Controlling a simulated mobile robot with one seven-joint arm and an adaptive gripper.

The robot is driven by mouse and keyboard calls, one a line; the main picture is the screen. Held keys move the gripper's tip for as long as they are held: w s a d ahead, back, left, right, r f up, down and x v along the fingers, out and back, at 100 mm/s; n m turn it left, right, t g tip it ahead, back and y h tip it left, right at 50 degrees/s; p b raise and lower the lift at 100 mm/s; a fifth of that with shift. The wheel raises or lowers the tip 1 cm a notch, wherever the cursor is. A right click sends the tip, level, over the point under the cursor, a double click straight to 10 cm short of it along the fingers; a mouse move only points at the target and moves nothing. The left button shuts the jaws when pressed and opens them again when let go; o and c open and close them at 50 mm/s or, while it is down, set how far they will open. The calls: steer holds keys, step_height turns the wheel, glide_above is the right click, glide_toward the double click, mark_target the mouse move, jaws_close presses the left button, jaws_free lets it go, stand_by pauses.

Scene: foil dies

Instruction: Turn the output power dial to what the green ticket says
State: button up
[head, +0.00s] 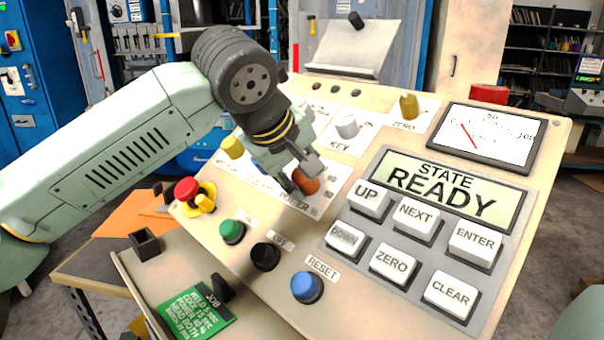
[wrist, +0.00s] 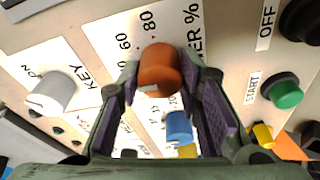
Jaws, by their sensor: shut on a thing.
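The output power dial is an orange-brown knob (head: 307,181) on the sloped cream panel, on a white plate partly lettered POWER. In the wrist view the knob (wrist: 160,72) sits between my two fingers, with 60 and 80 printed beyond it and a pale mark on its near face. My gripper (head: 300,174) is shut on the knob; it also shows in the wrist view (wrist: 165,85). Its fingers hide part of the scale, so the setting is unclear. The green ticket (head: 197,312) lies below the panel at lower left; its small, tilted text seems to include POWER 40.
Close around the dial are a white KEY knob (head: 347,126), a yellow knob (head: 232,147), a red emergency button (head: 187,189) and green (head: 232,231), black (head: 265,256) and blue (head: 306,287) buttons. The display (head: 446,190) reads STATE READY.

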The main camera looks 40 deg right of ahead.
steer(key=o, duration=1.1)
steer(key=shift+o, duration=0.2)
steer(key=v, duration=1.2)
steer(key=shift+s, duration=0.1)
